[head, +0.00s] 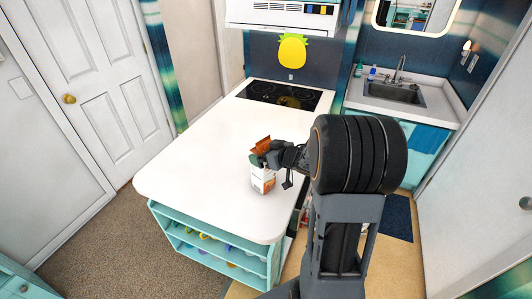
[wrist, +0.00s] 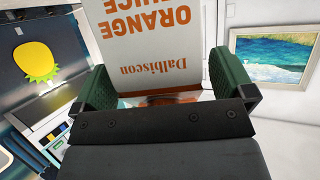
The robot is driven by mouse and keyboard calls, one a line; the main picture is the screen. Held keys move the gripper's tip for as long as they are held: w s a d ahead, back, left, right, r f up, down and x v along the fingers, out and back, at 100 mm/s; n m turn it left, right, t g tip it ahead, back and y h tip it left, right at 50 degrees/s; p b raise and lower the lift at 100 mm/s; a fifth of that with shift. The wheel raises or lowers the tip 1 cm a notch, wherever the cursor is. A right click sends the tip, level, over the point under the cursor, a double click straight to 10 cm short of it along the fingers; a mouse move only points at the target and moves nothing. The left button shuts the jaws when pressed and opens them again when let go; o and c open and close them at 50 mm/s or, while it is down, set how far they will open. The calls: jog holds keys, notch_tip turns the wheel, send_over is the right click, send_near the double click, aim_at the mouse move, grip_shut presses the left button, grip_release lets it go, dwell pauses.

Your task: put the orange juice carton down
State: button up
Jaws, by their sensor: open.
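The orange juice carton (head: 263,182), white with an orange top, stands on the white countertop (head: 200,150) near its front right side in the head view. In the wrist view the carton (wrist: 150,35) fills the space between the fingers, its orange lettering upside down. My gripper (head: 265,158) is at the upper part of the carton, with a green-padded finger on each side. The jaws are open around it. In the wrist view my gripper (wrist: 163,85) hides the carton's near end. Whether the pads still touch the carton is hard to tell.
A black cooktop (head: 280,95) lies at the counter's far end. A sink (head: 395,92) is at the back right. Open teal shelves (head: 215,250) with cups sit under the counter's front edge. The counter left of the carton is clear.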

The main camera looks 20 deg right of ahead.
jog(key=v, duration=1.1)
notch_tip(320, 180, up, 6)
jog(key=m+h, duration=0.4)
jog(key=h, duration=0.5)
jog(key=s+a+f+g+y, duration=0.3)
jog(key=s+a+g, duration=0.5)
jog(key=s+a, duration=0.4)
jog(key=shift+a+y+p, duration=0.3)
jog(key=shift+a+y, duration=0.4)
jog(key=shift+a, duration=0.3)
jog(key=shift+s+d, duration=0.1)
jog(key=shift+d, duration=0.05)
